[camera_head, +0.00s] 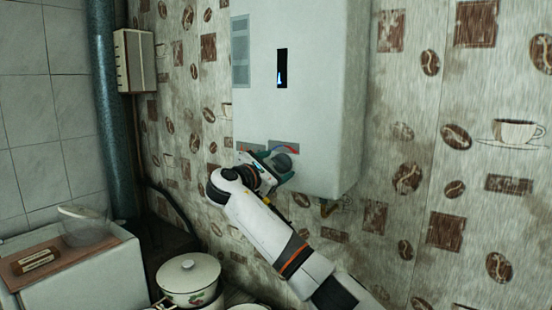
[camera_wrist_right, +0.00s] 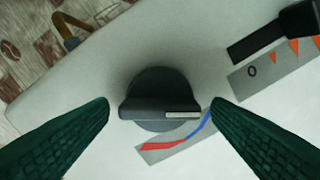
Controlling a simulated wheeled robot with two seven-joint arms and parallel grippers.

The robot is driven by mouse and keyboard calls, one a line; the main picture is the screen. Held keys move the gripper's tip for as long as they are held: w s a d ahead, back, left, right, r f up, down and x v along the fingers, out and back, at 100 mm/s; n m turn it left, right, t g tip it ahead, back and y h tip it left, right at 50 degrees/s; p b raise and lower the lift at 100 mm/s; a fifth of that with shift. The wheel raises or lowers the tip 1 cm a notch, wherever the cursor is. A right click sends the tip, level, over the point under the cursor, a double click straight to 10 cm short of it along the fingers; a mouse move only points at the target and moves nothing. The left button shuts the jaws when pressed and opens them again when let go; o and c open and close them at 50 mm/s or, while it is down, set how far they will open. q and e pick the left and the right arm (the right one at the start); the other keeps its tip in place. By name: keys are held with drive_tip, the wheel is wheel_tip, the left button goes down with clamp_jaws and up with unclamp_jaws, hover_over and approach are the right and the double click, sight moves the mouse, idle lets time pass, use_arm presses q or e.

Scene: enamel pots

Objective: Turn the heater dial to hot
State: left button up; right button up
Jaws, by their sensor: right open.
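The heater (camera_head: 300,90) is a white box on the wall with a small black window showing a blue flame. Its dark grey round dial (camera_head: 283,161) is on the lower front, partly hidden by my gripper. In the right wrist view the dial (camera_wrist_right: 155,85) has a raised bar lying nearly level, with a white mark at its right end. A red and blue strip (camera_wrist_right: 175,143) curves below and right of it. My right gripper (camera_head: 276,168) is open at the dial. In the wrist view its green fingers (camera_wrist_right: 160,105) are on either side of the dial, with visible gaps.
A second black control (camera_wrist_right: 275,35) with a "0" and orange triangles is at the upper right of the wrist view. A lidded pot (camera_head: 188,278) stands below left. A white cabinet (camera_head: 85,285) bears a wooden board and a clear container. A pipe (camera_head: 108,110) runs up the wall.

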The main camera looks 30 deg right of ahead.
drive_tip(key=shift+w+d+f, duration=0.1)
drive_tip(key=shift+d, duration=0.1)
drive_tip(key=c, duration=1)
